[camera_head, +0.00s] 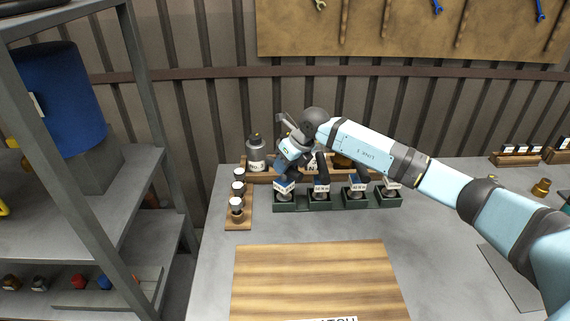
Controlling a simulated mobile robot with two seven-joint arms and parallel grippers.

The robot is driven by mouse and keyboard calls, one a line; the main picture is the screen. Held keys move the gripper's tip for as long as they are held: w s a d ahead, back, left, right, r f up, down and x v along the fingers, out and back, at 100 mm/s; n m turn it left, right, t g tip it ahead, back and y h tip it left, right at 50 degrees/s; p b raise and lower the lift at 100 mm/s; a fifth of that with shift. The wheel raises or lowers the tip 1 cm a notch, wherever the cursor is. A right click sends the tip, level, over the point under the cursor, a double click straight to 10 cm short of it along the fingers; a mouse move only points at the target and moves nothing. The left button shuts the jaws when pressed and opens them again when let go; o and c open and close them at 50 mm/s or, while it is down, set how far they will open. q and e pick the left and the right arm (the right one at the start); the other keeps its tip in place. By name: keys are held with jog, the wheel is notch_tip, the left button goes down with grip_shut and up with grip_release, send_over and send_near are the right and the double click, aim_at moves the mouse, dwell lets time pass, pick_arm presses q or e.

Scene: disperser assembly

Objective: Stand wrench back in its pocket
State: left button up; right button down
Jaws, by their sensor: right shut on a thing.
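My right gripper (282,170) reaches over the back of the workbench from the right. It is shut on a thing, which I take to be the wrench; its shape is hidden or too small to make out. The gripper is just above the left end of a dark green tray (337,205) with several labelled pockets holding small pieces. A wooden rack (262,178) stands behind the tray, partly hidden by my right arm. I cannot tell which pocket is the wrench's. My left gripper is not in view.
A grey bottle (256,154) stands at the rack's left end. A small wooden stand (238,222) holds several white-topped vials left of the tray. A striped wooden board (315,280) lies in front. A metal shelf (160,215) stands left. The bench between board and tray is clear.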

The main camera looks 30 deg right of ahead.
jog(key=shift+r, duration=0.1)
jog(key=c, duration=0.8)
grip_release()
jog(key=shift+c, duration=0.2)
jog(key=v, duration=1.2)
jog(key=shift+b, duration=0.45)
jog(key=shift+s, duration=0.15)
